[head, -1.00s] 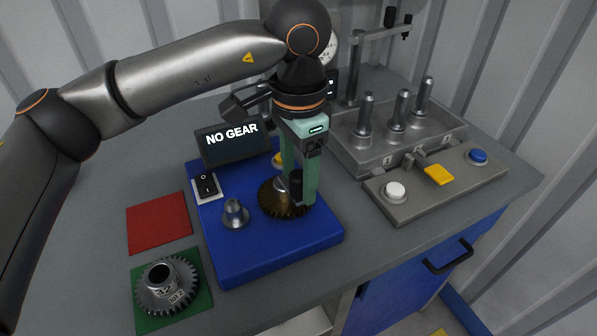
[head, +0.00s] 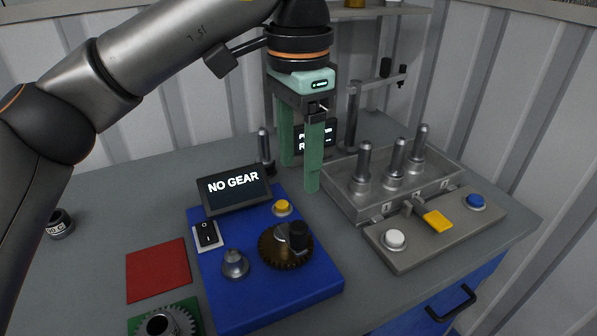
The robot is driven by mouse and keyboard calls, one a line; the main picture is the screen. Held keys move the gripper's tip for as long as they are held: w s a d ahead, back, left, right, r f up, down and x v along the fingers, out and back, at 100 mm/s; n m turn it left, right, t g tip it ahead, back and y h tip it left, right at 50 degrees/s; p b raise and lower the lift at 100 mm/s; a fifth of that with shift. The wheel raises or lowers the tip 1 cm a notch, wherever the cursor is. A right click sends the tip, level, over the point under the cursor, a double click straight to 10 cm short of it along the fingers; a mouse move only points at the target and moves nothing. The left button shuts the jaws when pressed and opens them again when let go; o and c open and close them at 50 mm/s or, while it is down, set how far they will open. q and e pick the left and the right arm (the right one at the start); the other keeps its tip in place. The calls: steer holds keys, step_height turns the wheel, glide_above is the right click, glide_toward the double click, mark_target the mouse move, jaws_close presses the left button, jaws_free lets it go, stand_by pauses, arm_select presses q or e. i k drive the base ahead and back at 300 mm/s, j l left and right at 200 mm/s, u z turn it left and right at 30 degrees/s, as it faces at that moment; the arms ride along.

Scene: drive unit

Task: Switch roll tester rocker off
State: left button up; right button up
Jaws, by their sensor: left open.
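The roll tester is a blue base (head: 246,308) with a tilted screen (head: 234,188) reading "NO GEAR". Its black rocker (head: 207,233) sits in a white frame at the base's left edge, below the screen; which side is pressed is too small to tell. A bronze gear (head: 272,254) with a black knob (head: 299,236), a metal post (head: 235,264) and a yellow button (head: 282,208) are on the base. My left gripper (head: 300,178) is open and empty, pointing down behind the tester and to the right of the screen, apart from the rocker. My right gripper is not in view.
A red mat (head: 158,271) lies left of the tester, with a steel gear (head: 163,325) on a green mat in front. A grey fixture (head: 345,208) with several upright pins stands right, with white (head: 395,239) and blue (head: 476,202) buttons. A small ring-like part (head: 60,224) lies far left.

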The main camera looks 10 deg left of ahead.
mark_target(206, 230)
steer(key=k, duration=1)
